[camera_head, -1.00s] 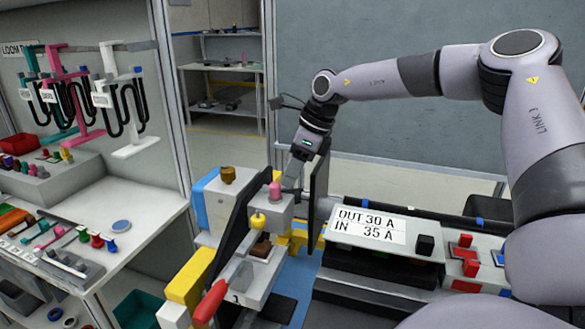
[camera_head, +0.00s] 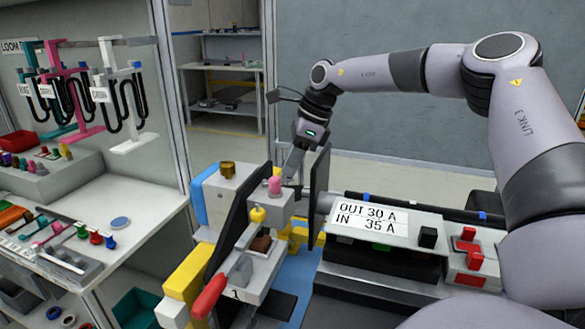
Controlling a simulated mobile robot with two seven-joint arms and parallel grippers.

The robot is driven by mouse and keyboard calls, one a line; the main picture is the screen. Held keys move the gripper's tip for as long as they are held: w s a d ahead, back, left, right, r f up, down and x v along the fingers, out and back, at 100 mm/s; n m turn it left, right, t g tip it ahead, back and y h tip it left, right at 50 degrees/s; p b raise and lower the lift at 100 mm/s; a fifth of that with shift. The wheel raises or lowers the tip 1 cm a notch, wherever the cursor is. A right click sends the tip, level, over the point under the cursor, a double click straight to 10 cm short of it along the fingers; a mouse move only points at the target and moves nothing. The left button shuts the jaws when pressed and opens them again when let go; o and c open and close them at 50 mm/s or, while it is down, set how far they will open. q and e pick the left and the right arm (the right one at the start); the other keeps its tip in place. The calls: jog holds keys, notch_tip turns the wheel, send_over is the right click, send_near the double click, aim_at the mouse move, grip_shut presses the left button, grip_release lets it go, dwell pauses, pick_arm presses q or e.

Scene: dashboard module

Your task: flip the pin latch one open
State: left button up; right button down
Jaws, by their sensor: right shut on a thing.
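My right gripper (camera_head: 290,180) reaches down from the back to the far end of the grey fixture (camera_head: 257,268), just right of a pink knob (camera_head: 275,185). It is shut on a small part there, which seems to be the pin latch; its fingertips and the part are mostly hidden, so I cannot tell how the latch lies. A yellow ball knob (camera_head: 257,214) stands in front of the pink knob. A lever with a red handle (camera_head: 210,296) points toward me at the front, near a mark "1". My left gripper is not in view.
A dark upright plate (camera_head: 320,183) stands close right of the gripper. A label panel (camera_head: 372,220) and a block with red switches (camera_head: 467,253) lie to the right. Yellow blocks (camera_head: 188,275) stand left. A white bench (camera_head: 110,205) with small parts is at far left.

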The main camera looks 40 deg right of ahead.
jog(key=shift+w+d+n+g+y, duration=0.15)
jog(key=shift+w+n+g+y, duration=0.2)
jog(key=shift+n, duration=0.4)
jog(key=shift+w+d+n+g+y, duration=0.15)
jog(key=shift+w+n, duration=0.25)
jog(key=shift+n, duration=0.35)
jog(key=c, duration=1.1)
grip_release()
jog(key=shift+v, duration=3.6)
jog(key=shift+a, duration=0.15)
